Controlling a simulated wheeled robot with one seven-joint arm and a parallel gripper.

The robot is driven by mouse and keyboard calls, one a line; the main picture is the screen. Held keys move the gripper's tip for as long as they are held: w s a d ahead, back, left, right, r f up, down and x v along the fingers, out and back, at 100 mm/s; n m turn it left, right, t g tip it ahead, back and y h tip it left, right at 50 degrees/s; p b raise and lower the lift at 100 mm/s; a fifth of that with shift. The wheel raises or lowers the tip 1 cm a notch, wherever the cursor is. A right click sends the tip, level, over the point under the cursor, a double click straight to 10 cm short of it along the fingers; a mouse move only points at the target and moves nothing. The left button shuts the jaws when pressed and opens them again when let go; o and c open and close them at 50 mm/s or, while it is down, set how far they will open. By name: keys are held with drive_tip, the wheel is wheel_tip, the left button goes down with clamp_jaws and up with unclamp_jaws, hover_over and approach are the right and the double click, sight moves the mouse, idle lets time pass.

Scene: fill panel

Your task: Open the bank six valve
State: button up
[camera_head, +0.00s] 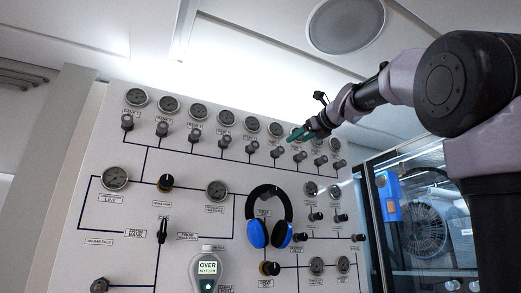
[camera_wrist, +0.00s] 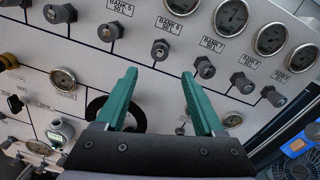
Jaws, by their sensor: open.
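The bank six valve is a dark grey knob (camera_wrist: 160,49) under the label "BANK 6" in the wrist view. In the head view it is the sixth knob (camera_head: 277,152) from the left in the top row. My gripper (camera_wrist: 159,73) is open and empty, with two teal fingers pointing at the panel. In the wrist view the knob lies between the lines of the fingers, just beyond their tips, and nothing touches it. In the head view my gripper (camera_head: 295,137) is by the upper right of the knob, in front of the gauge row.
The neighbouring knobs of bank five (camera_wrist: 110,31) and bank seven (camera_wrist: 204,66) sit close on either side. Gauges (camera_wrist: 231,16) run above the row. Blue headphones (camera_head: 269,217) hang lower on the panel (camera_head: 110,200). A glass-fronted cabinet (camera_head: 425,225) stands at the right.

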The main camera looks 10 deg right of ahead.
sight(281, 150)
drive_tip(key=x, duration=1)
drive_tip(key=shift+w+a, duration=0.15)
drive_tip(key=shift+w, duration=0.15)
clamp_jaws()
